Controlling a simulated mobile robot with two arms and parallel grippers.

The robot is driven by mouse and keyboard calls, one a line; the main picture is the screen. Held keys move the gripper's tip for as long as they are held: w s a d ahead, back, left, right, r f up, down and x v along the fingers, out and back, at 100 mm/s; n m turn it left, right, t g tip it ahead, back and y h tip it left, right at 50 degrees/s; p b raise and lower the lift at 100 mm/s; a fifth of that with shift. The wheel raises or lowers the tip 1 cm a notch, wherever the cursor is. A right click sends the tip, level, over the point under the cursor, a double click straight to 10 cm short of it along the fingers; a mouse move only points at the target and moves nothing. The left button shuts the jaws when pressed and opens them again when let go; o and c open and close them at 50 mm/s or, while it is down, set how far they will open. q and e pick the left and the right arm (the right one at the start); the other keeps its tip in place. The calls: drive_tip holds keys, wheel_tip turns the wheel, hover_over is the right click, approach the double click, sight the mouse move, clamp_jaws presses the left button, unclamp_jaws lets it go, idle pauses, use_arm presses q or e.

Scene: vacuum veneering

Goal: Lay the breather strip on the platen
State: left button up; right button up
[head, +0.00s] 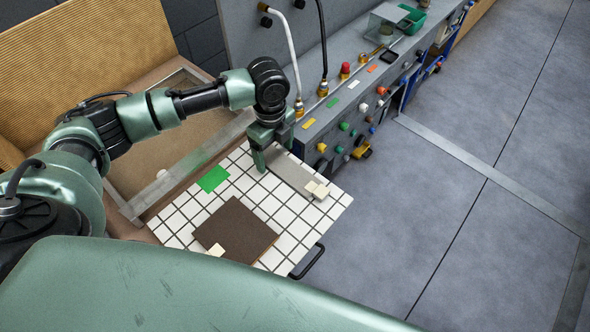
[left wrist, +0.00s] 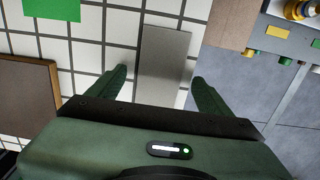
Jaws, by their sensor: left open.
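The platen (head: 185,218) is a white board with a dark grid, and it also shows in the left wrist view (left wrist: 118,27). A flat grey strip, which looks like the breather strip (head: 290,174), lies on its far right part. My left gripper (head: 261,163) is over the strip's left end in the head view. In the left wrist view its fingers (left wrist: 160,80) are open, one on each side of the grey strip (left wrist: 165,55), with gaps on both sides. The gripper body hides the strip's near end there. My right gripper is not in view.
A green patch (head: 213,178) is left of the gripper. Pale blocks (head: 318,190) sit at the strip's right end. A grey control bench (head: 345,105) stands behind.

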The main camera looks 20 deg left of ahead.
use_arm(q)
drive_tip(key=shift+f, duration=0.1)
drive_tip(key=shift+c, duration=0.3)
drive_tip(key=c, duration=1.3)
drive_tip(key=shift+c, duration=0.2)
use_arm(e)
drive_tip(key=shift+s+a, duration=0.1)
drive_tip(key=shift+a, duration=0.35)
